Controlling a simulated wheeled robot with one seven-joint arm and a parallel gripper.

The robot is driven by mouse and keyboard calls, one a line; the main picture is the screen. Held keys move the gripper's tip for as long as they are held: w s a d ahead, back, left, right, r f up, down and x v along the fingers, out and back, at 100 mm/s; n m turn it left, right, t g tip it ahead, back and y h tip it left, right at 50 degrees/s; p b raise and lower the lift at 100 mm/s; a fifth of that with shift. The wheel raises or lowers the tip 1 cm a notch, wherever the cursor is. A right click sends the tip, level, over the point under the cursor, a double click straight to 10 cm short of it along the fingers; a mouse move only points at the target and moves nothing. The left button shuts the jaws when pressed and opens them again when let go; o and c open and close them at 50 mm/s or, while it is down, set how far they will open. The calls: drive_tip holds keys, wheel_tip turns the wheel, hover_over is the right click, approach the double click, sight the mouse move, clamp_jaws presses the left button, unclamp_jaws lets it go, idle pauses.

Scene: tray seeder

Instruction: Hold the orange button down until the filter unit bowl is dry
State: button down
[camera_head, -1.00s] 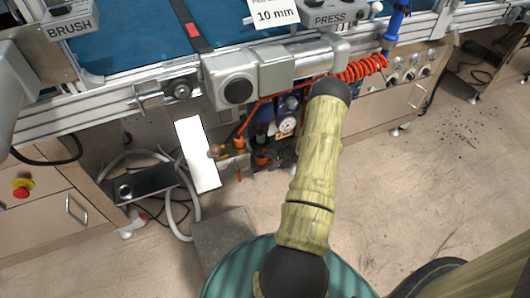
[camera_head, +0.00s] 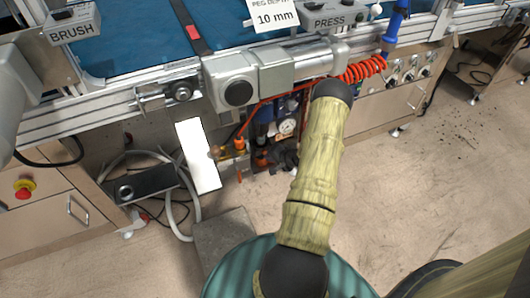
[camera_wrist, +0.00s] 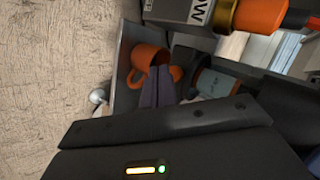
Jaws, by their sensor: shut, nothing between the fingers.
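A round orange part (camera_wrist: 149,58), which looks like the orange button, sits in a grey bracket in the wrist view. My gripper (camera_wrist: 157,76) is shut and empty, with its two dark fingertips together right over this part; I cannot tell whether they press it. A grey-blue cylinder with faint lettering (camera_wrist: 214,83), perhaps the filter unit bowl, stands just right of the fingers, partly hidden. Whether it holds water cannot be seen. In the head view my gripper (camera_head: 284,155) is dark and small, right of an orange part (camera_head: 262,157) under the machine.
A second orange fitting with a brass ring (camera_wrist: 258,15) is close at the upper right of the wrist view. A gauge (camera_head: 287,126), a white panel (camera_head: 197,155) and a red coiled hose (camera_head: 362,69) are nearby.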

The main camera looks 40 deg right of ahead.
drive_tip(key=shift+s, duration=0.2)
drive_tip(key=s+p, duration=0.1)
drive_tip(key=s, duration=0.1)
drive_tip(key=s+a+p, duration=0.1)
drive_tip(key=s, duration=0.1)
drive_tip(key=shift+s+a, duration=0.15)
drive_tip(key=shift+s, duration=0.25)
idle(0.8)
